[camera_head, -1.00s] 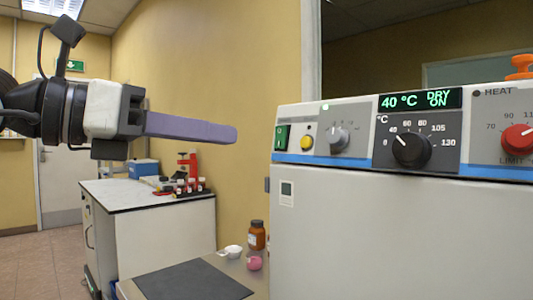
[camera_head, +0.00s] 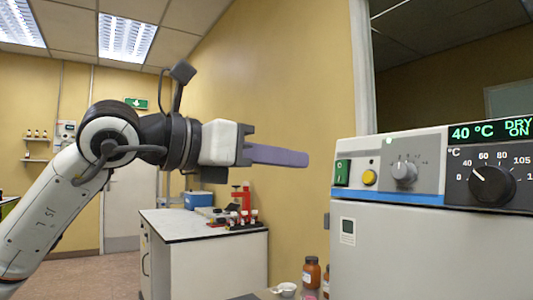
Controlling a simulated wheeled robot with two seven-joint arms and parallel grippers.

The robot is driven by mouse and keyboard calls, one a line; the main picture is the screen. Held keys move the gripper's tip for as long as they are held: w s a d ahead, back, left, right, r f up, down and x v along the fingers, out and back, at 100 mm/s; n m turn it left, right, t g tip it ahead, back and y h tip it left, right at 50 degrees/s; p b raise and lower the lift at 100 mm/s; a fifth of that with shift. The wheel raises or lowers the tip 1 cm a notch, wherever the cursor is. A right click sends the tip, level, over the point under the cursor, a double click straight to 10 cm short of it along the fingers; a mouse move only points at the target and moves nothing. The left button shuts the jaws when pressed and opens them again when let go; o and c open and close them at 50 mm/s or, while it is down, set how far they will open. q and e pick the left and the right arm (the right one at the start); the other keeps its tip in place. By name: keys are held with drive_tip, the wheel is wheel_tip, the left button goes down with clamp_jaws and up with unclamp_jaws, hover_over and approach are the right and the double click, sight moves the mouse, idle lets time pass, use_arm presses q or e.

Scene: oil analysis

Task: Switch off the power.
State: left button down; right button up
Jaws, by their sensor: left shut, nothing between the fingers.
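The oven (camera_head: 425,255) is a pale grey box with a control panel at the right. Its green rocker power switch (camera_head: 342,172) is at the panel's left end. The display (camera_head: 493,131) is lit and reads 40 °C, DRY ON. My left gripper (camera_head: 303,159) is shut and empty, its purple fingers pointing right toward the switch. The fingertips are left of the switch and slightly higher in the picture, with a visible gap, so not touching. My right gripper is out of view.
Right of the switch are a yellow button (camera_head: 369,177), a small grey knob (camera_head: 404,172) and a black temperature dial (camera_head: 491,186). A brown bottle (camera_head: 311,272) and white dish (camera_head: 286,289) stand low beside the oven. A white-topped cabinet (camera_head: 200,226) stands behind.

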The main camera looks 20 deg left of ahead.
sight(337, 165)
use_arm(q)
drive_tip(key=x, duration=0.6)
drive_tip(key=shift+d+p, duration=0.15)
drive_tip(key=shift+p, duration=0.15)
drive_tip(key=shift+w+d, duration=0.25)
drive_tip(key=shift+w, duration=0.35)
